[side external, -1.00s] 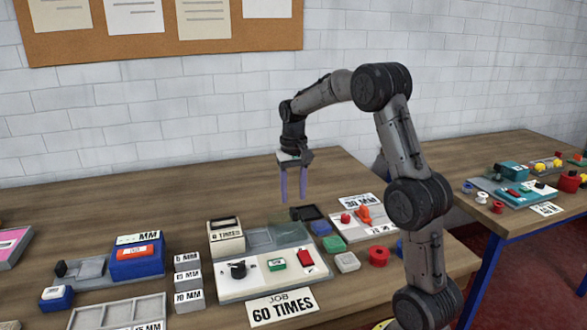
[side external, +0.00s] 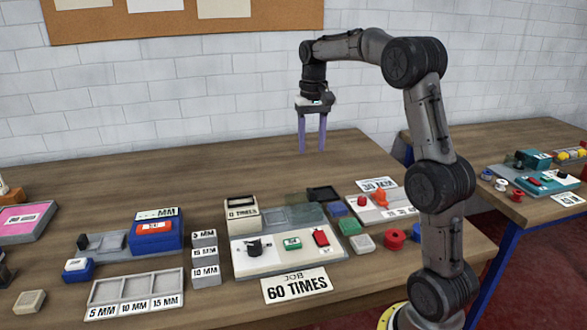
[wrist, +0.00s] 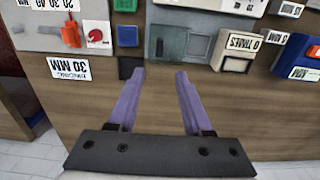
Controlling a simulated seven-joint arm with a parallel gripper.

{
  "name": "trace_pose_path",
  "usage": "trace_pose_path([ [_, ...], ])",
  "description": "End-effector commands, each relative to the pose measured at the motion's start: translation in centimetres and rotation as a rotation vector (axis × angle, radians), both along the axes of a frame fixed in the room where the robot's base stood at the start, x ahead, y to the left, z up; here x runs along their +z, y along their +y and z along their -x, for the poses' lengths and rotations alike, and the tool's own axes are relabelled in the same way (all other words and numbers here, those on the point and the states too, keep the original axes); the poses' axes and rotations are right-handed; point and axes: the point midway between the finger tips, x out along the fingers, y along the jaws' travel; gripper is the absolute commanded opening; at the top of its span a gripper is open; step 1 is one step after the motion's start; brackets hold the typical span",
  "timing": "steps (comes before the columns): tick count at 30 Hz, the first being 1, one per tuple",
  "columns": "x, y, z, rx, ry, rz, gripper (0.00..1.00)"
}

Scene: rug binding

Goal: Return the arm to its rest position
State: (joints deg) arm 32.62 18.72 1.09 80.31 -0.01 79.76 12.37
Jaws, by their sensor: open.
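My gripper (side external: 313,150) hangs above the back part of the wooden table (side external: 200,172), its two purple fingers pointing down. The fingers are apart with nothing between them, and the fingertips are clear of the tabletop. In the wrist view my gripper (wrist: 160,75) also shows open and empty, with the table edge and floor below it.
A machine panel (side external: 290,250) with a black knob, green button and red switch stands in front, with a "60 TIMES" card (side external: 297,285). Left are a blue box (side external: 158,238), small labelled blocks and a grey tray (side external: 135,290). The back left tabletop is clear.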

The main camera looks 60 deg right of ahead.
Motion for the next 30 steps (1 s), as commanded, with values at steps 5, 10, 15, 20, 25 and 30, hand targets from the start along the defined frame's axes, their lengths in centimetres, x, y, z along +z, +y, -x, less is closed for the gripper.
trace_pose_path([
  [5, 1.5, 1.6, -0.6, 0.038, -0.029, 0.018, 0.50],
  [10, 6.0, 7.5, 1.0, 0.146, -0.112, 0.060, 0.50],
  [15, 8.3, 14.0, 5.3, 0.286, -0.200, 0.094, 0.50],
  [20, 8.1, 18.6, 10.2, 0.425, -0.286, 0.122, 0.50],
  [25, 5.5, 22.0, 15.7, 0.573, -0.377, 0.147, 0.50],
  [30, 1.2, 23.7, 19.9, 0.696, -0.443, 0.167, 0.50],
])
